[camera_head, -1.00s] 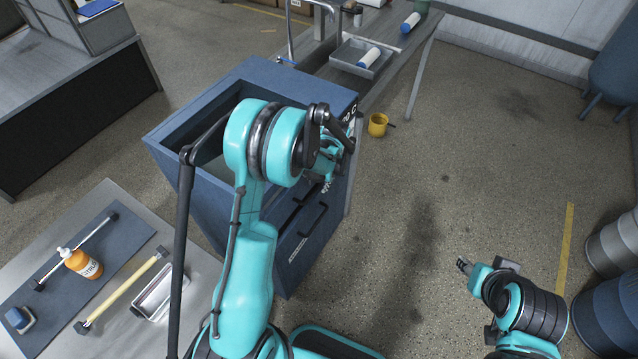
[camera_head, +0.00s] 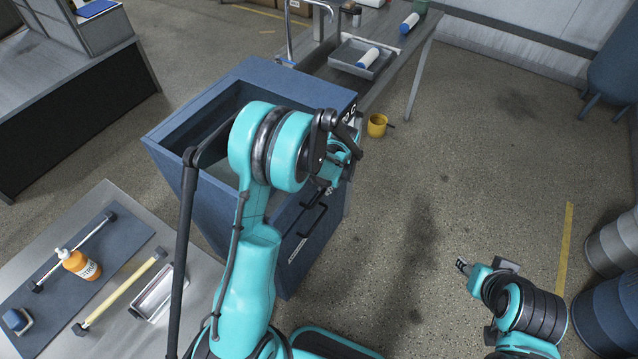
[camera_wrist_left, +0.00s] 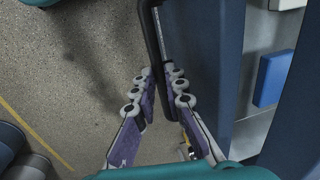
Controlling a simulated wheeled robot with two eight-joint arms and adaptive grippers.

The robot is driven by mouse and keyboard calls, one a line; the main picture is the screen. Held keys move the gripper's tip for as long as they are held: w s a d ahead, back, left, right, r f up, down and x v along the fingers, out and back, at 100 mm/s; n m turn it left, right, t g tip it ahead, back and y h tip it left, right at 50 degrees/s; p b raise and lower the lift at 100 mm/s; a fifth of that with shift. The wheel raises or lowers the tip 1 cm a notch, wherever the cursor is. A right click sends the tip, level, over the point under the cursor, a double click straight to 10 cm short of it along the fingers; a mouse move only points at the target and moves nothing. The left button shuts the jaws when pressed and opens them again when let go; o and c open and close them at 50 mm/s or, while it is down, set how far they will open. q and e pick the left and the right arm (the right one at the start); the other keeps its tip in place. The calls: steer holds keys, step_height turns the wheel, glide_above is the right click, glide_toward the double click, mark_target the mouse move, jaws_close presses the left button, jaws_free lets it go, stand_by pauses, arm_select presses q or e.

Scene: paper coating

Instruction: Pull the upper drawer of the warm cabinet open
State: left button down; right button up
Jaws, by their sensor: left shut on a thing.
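The warm cabinet (camera_head: 225,215) is a dark blue box with a recessed top, left of centre in the head view. A lower black handle (camera_head: 312,218) shows on its front; the upper drawer is largely hidden behind my left arm. My left gripper (camera_head: 338,180) is at the upper part of that front. In the left wrist view its fingers (camera_wrist_left: 160,88) are shut on the black bar handle (camera_wrist_left: 153,35) beside a blue drawer front (camera_wrist_left: 195,60). A grey space with a blue block shows right of that front. My right gripper (camera_head: 463,266) hangs over bare floor.
A steel table (camera_head: 125,325) at lower left holds an orange bottle (camera_head: 80,264) and tools. A long table behind the cabinet carries a grey tray (camera_head: 360,58). A yellow mug (camera_head: 377,125) is right of the cabinet. Drums (camera_head: 612,240) stand far right. Floor before the cabinet is clear.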

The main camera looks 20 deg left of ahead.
arm_select(q)
steer(key=s+d+b, duration=0.1)
steer(key=s+d, duration=0.1)
steer(key=d, duration=1.2)
steer(key=s+d+b, duration=0.2)
steer(key=d, duration=1.3)
steer(key=shift+d, duration=0.3)
steer(key=c, duration=1.6)
jaws_free()
steer(key=r, duration=0.4)
steer(key=d+r, duration=0.1)
steer(key=r, duration=0.3)
steer(key=d+r, duration=0.1)
steer(key=r, duration=0.2)
steer(key=shift+s+d+r, duration=0.1)
steer(key=shift+s+r, duration=0.1)
steer(key=shift+r, duration=0.2)
